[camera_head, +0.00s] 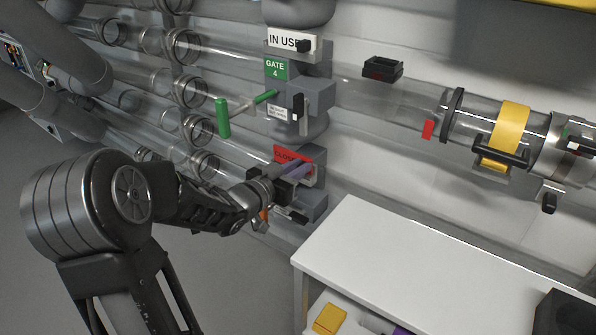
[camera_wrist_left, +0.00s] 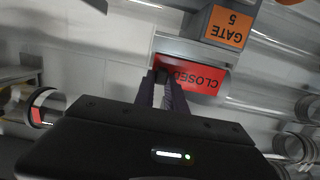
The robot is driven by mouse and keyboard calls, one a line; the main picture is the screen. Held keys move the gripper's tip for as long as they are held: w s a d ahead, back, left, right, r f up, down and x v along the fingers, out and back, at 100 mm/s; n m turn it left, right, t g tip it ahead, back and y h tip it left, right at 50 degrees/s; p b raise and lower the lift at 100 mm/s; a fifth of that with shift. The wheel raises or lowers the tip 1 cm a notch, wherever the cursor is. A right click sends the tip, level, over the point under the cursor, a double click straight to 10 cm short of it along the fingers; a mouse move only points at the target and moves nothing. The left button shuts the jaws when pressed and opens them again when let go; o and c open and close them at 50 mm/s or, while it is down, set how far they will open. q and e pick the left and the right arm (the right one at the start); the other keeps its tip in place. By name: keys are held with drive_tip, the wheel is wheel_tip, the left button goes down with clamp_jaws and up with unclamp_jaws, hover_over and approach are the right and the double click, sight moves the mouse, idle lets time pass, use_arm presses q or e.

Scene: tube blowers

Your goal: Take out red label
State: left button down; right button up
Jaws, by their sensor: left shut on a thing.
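The red label (camera_head: 290,156), marked CLOSED, sits in a slot on a grey gate block of the lower tube in the head view. In the left wrist view the red label (camera_wrist_left: 200,76) appears upside down, under a grey block. My left gripper (camera_head: 297,170) is at the label, covering part of it. In the left wrist view its fingers (camera_wrist_left: 160,78) are shut on the label's edge. The label still lies against the grey holder; whether it has shifted in it I cannot tell. My right gripper is not in view.
An orange GATE 5 sign (camera_wrist_left: 228,27) is beside the label. Above are the green GATE 4 sign (camera_head: 276,68), a white IN USE label (camera_head: 284,41) and a green handle (camera_head: 223,118). Clear tubes run across the wall. A white table (camera_head: 400,255) stands at lower right, its top mostly clear.

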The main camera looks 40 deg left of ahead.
use_arm(q)
drive_tip(key=s+r+b, duration=0.1)
drive_tip(key=s+b, duration=0.4)
drive_tip(key=s, duration=1.3)
drive_tip(key=shift+d, duration=0.2)
